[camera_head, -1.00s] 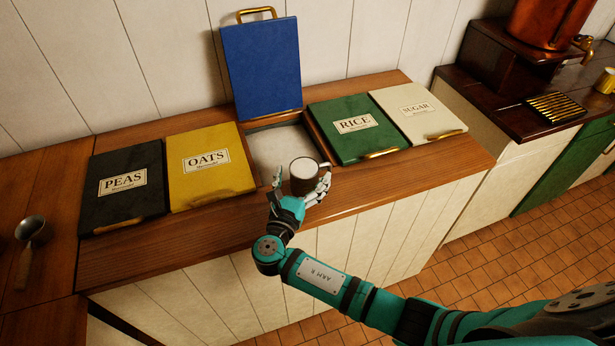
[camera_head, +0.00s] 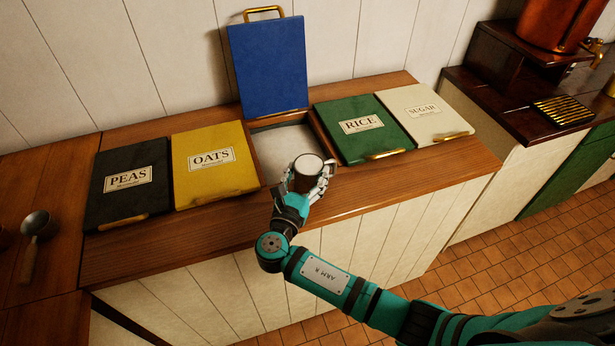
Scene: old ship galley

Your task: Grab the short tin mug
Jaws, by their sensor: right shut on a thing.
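The short mug (camera_head: 306,184) has a dark brownish side and a pale, white-looking round top. It is upright at the front edge of the open bin (camera_head: 285,148), whose inside is pale. My right gripper (camera_head: 309,183) is shut on the mug, with its pale fingers on both sides of it. I cannot tell whether the mug's bottom touches the wood. My left gripper is not in view.
Lids marked PEAS (camera_head: 127,180), OATS (camera_head: 213,158), RICE (camera_head: 361,125) and SUGAR (camera_head: 423,108) lie on the wooden counter. A blue lid (camera_head: 268,65) stands raised behind the open bin. A metal scoop (camera_head: 35,225) lies at the left. Bare wood runs along the front.

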